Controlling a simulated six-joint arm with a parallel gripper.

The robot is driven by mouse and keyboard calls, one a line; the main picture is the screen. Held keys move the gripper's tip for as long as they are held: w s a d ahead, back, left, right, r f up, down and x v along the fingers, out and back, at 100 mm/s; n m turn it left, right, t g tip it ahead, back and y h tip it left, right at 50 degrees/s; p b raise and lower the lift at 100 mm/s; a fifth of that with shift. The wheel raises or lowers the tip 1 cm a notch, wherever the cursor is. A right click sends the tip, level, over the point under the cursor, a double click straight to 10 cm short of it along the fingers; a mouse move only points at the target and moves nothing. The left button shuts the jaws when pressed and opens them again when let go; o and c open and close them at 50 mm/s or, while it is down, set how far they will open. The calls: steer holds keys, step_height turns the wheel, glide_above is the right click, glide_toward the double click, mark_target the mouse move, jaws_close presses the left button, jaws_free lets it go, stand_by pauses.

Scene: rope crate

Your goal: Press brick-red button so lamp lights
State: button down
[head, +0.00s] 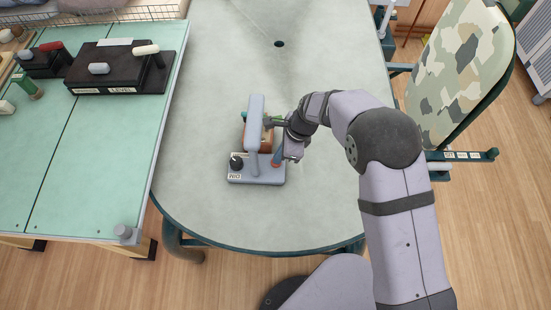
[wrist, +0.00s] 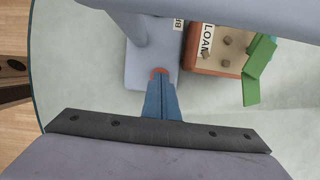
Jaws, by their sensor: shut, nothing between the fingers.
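The grey lamp (head: 256,120) stands on the table, its head seen from above, so I cannot tell whether it is lit. Its base (head: 258,178) carries a black knob at the left and the brick-red button (head: 275,165) at the right. The button also shows in the wrist view (wrist: 159,70), partly hidden by my fingertips. My gripper (head: 277,157) is shut and empty, its blue fingers (wrist: 161,85) right at the button. I cannot tell whether they touch or press it.
An orange-sided box (wrist: 218,50) with a partly hidden label and a green part (wrist: 258,70) stands close beside the lamp base. A green bench (head: 90,170) with black lever boxes is at the left. The table (head: 215,215) is clear in front.

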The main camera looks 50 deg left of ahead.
steer(key=shift+f, duration=0.35)
steer(key=shift+r, duration=0.2)
step_height(320, 180, up, 6)
steer(key=p, duration=0.5)
steer(key=b+v, duration=0.2)
steer(key=v, duration=0.5)
stand_by(0.5)
steer(key=shift+w+r, duration=0.1)
